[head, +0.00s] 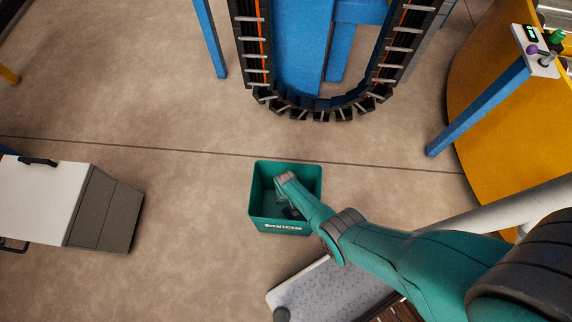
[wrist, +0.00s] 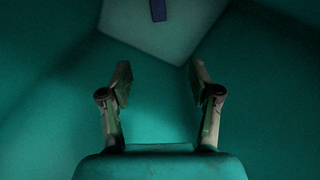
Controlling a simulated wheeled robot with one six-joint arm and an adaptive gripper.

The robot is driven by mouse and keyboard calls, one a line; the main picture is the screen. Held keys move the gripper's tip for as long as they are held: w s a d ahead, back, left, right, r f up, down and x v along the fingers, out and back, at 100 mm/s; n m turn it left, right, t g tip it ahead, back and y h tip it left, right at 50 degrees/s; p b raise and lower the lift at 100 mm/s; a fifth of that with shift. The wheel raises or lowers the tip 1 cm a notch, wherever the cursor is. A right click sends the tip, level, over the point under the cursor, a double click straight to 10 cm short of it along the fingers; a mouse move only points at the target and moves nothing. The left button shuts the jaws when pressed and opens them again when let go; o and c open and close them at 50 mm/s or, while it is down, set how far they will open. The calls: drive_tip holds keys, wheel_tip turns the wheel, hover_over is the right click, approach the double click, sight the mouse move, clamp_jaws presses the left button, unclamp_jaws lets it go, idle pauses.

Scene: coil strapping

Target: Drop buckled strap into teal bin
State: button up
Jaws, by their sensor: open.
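The teal bin (head: 262,220) stands on the floor at the middle of the head view. Its teal walls (wrist: 45,110) fill the wrist view around my gripper (wrist: 160,85). The two fingers are wide apart with nothing between them. In the head view my wrist is over the bin, and the fingers cannot be made out. A small dark blue strip (wrist: 158,9) lies on the paler bin floor, cut off by the top edge of the wrist view. A dark blue piece (head: 291,213) also shows inside the bin in the head view. I cannot tell whether either is the buckled strap.
A white and grey cabinet (head: 80,205) stands at the left. A blue machine with a curved black chain track (head: 318,108) is at the top. A yellow structure with a blue post (head: 480,105) is at the right. A grey speckled surface (head: 330,290) lies below the bin.

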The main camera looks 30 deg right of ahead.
drive_tip(key=shift+r, duration=0.1)
wheel_tip(320, 180, up, 12)
idle(0.9)
